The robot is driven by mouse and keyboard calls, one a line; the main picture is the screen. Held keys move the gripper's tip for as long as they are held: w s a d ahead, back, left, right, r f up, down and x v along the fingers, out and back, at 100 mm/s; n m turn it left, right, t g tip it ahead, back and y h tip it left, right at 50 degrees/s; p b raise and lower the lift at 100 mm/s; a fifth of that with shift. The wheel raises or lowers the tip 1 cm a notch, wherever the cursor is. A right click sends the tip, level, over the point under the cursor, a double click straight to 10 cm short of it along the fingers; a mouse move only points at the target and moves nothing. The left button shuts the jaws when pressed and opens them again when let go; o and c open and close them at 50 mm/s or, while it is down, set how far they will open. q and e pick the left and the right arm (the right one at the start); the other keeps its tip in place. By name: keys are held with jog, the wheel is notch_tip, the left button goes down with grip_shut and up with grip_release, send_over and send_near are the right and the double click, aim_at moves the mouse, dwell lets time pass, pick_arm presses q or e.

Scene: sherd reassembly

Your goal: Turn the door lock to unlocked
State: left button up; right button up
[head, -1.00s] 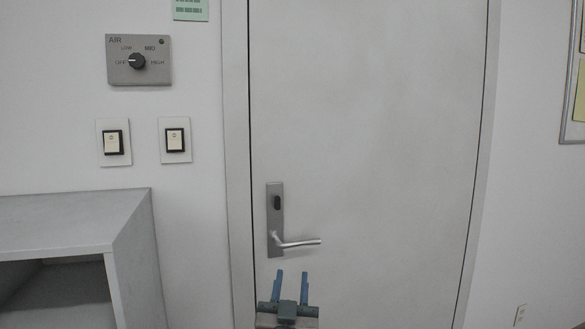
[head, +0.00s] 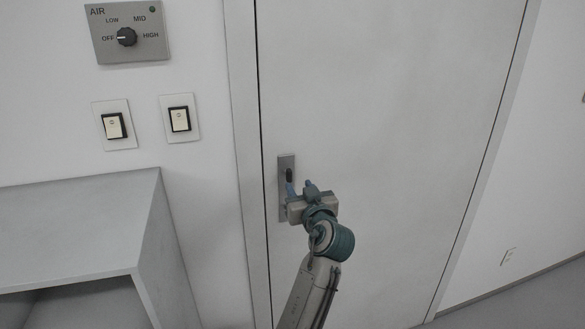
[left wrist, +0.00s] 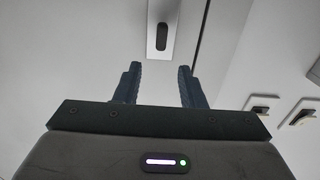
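The door lock's dark oval turn knob (head: 289,175) sits on a grey metal plate (head: 286,160) near the door's left edge. In the left wrist view, the knob (left wrist: 161,37) stands lengthwise along the plate (left wrist: 174,14), beyond my fingertips. My left gripper (head: 299,186) is in front of the plate, close to the knob in the head view. In the left wrist view, my left gripper (left wrist: 158,68) has its two fingers apart with nothing between them. The knob does not appear to be between the fingers. The lever handle is hidden behind my gripper. My right gripper is not in view.
The grey door (head: 380,90) is closed in its frame. Left of it are two light switches (head: 114,126) (head: 180,119) and an AIR dial panel (head: 127,37). A grey open-fronted cabinet (head: 75,225) stands at lower left. The floor at lower right looks clear.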

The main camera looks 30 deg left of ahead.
aim_at(290, 173)
pick_arm(q)
jog(key=p+x, duration=0.2)
jog(key=x, duration=0.5)
jog(key=shift+w+a+p, duration=0.1)
jog(key=shift+a+p, duration=0.05)
jog(key=shift+p, duration=0.2)
jog(key=shift+w+a, duration=0.35)
jog(key=shift+a, duration=0.05)
grip_shut()
